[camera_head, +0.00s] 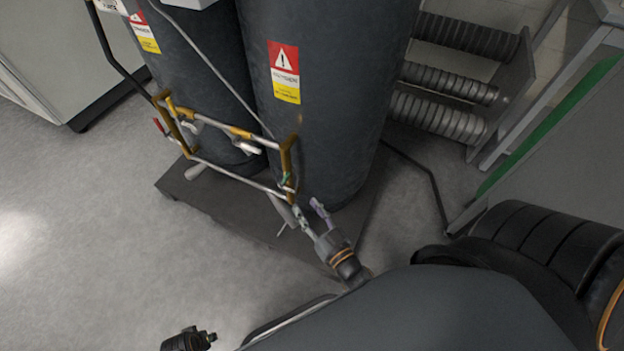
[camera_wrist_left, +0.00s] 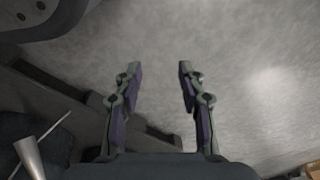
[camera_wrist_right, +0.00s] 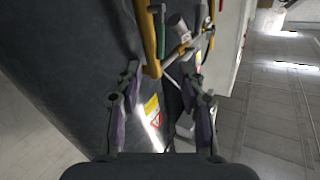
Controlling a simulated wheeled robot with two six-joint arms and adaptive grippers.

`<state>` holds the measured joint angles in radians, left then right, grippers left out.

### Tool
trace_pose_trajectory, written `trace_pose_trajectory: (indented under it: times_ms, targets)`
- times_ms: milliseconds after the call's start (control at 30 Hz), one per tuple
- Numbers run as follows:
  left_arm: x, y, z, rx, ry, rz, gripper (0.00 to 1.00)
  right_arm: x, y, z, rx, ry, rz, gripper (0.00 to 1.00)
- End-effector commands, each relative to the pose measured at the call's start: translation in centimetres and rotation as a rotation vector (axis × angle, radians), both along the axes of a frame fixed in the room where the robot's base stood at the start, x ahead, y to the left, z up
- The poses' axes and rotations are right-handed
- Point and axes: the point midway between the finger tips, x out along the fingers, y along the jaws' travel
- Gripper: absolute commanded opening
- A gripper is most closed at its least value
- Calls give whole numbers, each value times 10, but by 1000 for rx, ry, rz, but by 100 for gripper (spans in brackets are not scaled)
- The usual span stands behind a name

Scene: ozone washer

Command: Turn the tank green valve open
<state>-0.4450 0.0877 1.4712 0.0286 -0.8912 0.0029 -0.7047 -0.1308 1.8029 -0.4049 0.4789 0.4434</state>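The green valve (camera_head: 287,179) is a small green handle on the right-hand yellow pipe (camera_head: 286,155), in front of the right dark tank (camera_head: 318,80). In the right wrist view a green handle (camera_wrist_right: 160,36) stands alongside the yellow pipe (camera_wrist_right: 147,35), beyond the fingertips. My right gripper (camera_head: 308,208) is open and empty, just below and right of the valve in the head view. I cannot tell whether a fingertip touches the pipework. My left gripper (camera_wrist_left: 158,68) is open and empty, with floor behind its fingers in the left wrist view.
A second dark tank (camera_head: 195,75) stands at left, with a red handle (camera_head: 158,125) on its pipework. Both tanks stand on a dark base (camera_head: 225,205). Ribbed hoses (camera_head: 440,80) and a grey frame are at right. The floor at left is clear.

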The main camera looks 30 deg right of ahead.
Motion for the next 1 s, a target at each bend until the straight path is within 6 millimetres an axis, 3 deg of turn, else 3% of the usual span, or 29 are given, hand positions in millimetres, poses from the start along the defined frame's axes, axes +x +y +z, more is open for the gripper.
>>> trace_pose_trajectory:
  times_ms: [233, 500, 700, 1000]
  targets:
    - [3, -1, 3, -1, 0, 0, 40, 13, 6, -1, 2, -17, 0, 40]
    - [13, -7, 23, -11, 0, -1, 40, 69, 11, -2, 1, -17, 0, 40]
    - [17, -11, 37, -18, 6, -3, 40, 99, 14, -2, 0, -15, -1, 40]
    - [18, -12, 42, -20, 7, -3, 40, 108, 15, -1, 1, -12, 0, 40]
